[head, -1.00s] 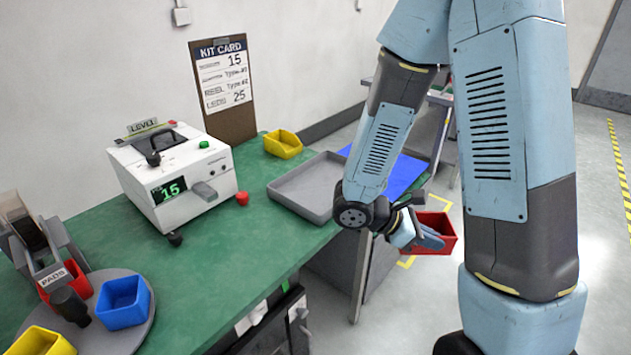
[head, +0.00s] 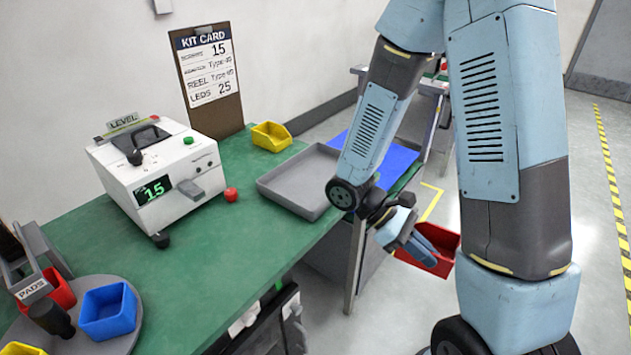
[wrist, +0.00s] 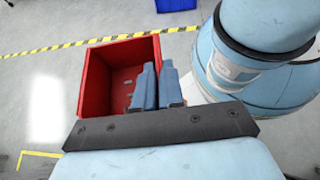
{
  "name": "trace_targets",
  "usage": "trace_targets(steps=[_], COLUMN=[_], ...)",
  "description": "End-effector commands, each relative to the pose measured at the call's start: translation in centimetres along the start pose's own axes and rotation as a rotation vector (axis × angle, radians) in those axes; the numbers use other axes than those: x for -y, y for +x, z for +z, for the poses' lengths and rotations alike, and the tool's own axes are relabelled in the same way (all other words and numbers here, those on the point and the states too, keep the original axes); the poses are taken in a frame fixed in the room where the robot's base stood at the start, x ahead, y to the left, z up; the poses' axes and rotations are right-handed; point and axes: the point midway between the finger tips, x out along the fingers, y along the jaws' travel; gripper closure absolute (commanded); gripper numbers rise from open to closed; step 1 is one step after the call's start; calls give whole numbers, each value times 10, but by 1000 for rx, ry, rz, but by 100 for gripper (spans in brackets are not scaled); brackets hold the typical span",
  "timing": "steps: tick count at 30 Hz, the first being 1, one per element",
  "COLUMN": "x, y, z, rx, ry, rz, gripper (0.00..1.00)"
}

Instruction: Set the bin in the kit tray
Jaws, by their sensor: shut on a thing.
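A red bin (head: 433,246) hangs in my gripper (head: 424,250), off the right edge of the green bench and above the floor.
A blue mat (head: 392,165) lies right of the tray. A yellow bin (head: 271,136) stands behind the tray. A white tester (head: 155,178) with a red knob (head: 231,195) stands to its left. A round turntable (head: 128,338) holds a blue bin (head: 108,311) and others at front left.

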Motion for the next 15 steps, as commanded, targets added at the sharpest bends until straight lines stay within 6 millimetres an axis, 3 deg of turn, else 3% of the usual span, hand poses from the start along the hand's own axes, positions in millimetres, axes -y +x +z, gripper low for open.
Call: trace_targets(steps=[8, 15], x=[54, 81], y=[-18, -61], z=[-13, -30], rx=[1, 0], ry=[262, 494], rz=[-480, -903], gripper=[100, 100])
